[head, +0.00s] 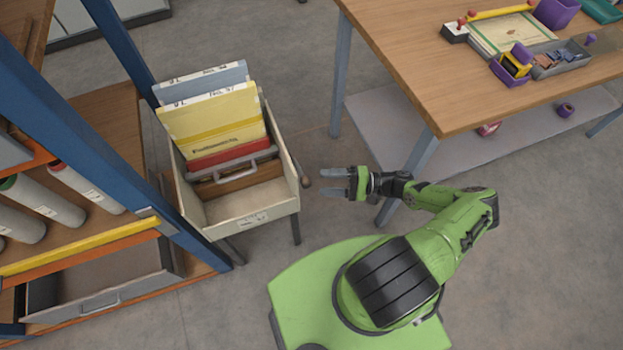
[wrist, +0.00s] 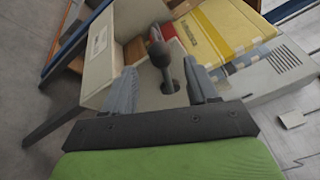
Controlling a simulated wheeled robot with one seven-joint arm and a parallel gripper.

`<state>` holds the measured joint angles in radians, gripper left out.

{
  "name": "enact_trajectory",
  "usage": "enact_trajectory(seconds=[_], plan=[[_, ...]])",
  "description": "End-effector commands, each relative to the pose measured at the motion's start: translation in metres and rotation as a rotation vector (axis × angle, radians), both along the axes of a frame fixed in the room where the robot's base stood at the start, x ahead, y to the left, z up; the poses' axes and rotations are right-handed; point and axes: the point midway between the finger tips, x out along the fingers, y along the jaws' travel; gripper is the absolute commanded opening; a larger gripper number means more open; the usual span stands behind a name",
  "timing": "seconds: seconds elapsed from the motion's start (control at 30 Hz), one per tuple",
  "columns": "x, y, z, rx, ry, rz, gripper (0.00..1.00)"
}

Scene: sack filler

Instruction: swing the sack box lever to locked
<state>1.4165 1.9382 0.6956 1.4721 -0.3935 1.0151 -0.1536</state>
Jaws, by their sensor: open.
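The sack box (head: 278,205) is a cream, open-topped bin on legs, left of centre in the head view. Its lever (head: 304,178) sticks out from the right side and ends in a dark round knob. In the wrist view the lever (wrist: 160,58) rises from a pale side plate with a dark round pivot. My gripper (head: 324,182) is open and empty, just right of the knob, its fingers pointing left at the box. In the wrist view my gripper (wrist: 159,68) has one finger on either side of the lever, with gaps showing. I cannot make out a locked mark.
Yellow and grey folders (head: 212,118) stand in the box. A blue-posted shelf (head: 105,235) with grey cylinders is close on the left. A wooden table (head: 430,60) with trays and tools stands at the upper right. Floor is clear between box and table.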

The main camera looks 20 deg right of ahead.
Motion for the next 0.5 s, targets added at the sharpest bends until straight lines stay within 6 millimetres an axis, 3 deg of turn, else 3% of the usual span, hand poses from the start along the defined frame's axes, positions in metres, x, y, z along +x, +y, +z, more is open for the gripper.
enact_trajectory(seconds=[0.1,0.2,0.5], plan=[[0.010,0.026,0.001,0.004,-0.001,0.004,0.58],[0.016,0.040,0.000,0.002,-0.001,0.001,0.58],[0.020,0.049,0.000,0.000,-0.001,0.000,0.58]])
